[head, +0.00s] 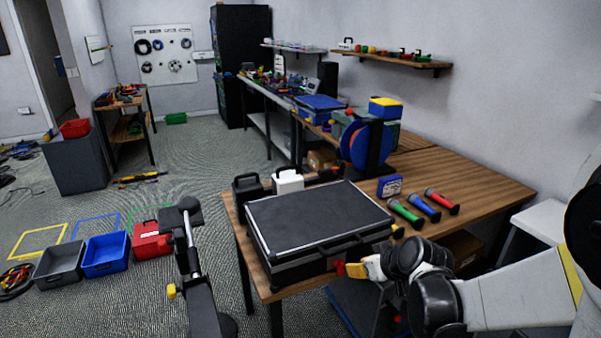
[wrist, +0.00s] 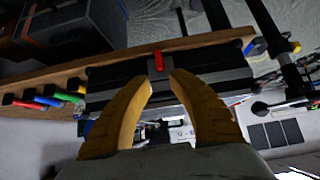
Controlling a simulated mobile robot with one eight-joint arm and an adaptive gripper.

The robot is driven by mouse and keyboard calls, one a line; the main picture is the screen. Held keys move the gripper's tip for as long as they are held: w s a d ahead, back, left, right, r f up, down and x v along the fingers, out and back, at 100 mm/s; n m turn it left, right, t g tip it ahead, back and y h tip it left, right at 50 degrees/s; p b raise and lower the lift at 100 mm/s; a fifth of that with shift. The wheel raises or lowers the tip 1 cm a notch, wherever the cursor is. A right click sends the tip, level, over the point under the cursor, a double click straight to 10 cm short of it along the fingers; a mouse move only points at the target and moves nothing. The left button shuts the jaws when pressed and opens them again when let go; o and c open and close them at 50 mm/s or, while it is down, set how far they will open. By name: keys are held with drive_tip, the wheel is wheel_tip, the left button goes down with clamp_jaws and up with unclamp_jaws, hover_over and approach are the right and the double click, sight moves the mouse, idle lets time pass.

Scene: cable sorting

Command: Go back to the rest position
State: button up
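My gripper (head: 364,268) is at the front edge of the wooden table, in front of the black case (head: 318,216). In the wrist view my gripper (wrist: 163,80) has its two yellow fingers apart, with nothing between them. The case lies closed and flat on the table. A red latch (head: 339,268) on the case front is just beyond my fingertips; it also shows in the wrist view (wrist: 158,60). I cannot tell whether a finger touches it.
Green, blue and red-bodied microphones (head: 423,206) lie on the table (head: 470,181) right of the case. A cable reel (head: 366,145) stands behind. Grey (head: 58,263), blue (head: 106,254) and red (head: 151,239) bins are on the floor at left. A black stand (head: 190,250) rises left of the table.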

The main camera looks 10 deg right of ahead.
drive_tip(key=s+a+r+m+h, duration=0.1)
drive_tip(key=s+r, duration=0.3)
drive_tip(key=s, duration=0.6)
drive_tip(key=s+a+r+m+g+h, duration=0.1)
drive_tip(key=s+r, duration=0.4)
drive_tip(key=s, duration=0.6)
drive_tip(key=shift+s+a+m+g+h, duration=0.15)
drive_tip(key=shift+m+g+h, duration=0.15)
drive_tip(key=shift+m, duration=0.5)
drive_tip(key=shift+r, duration=0.1)
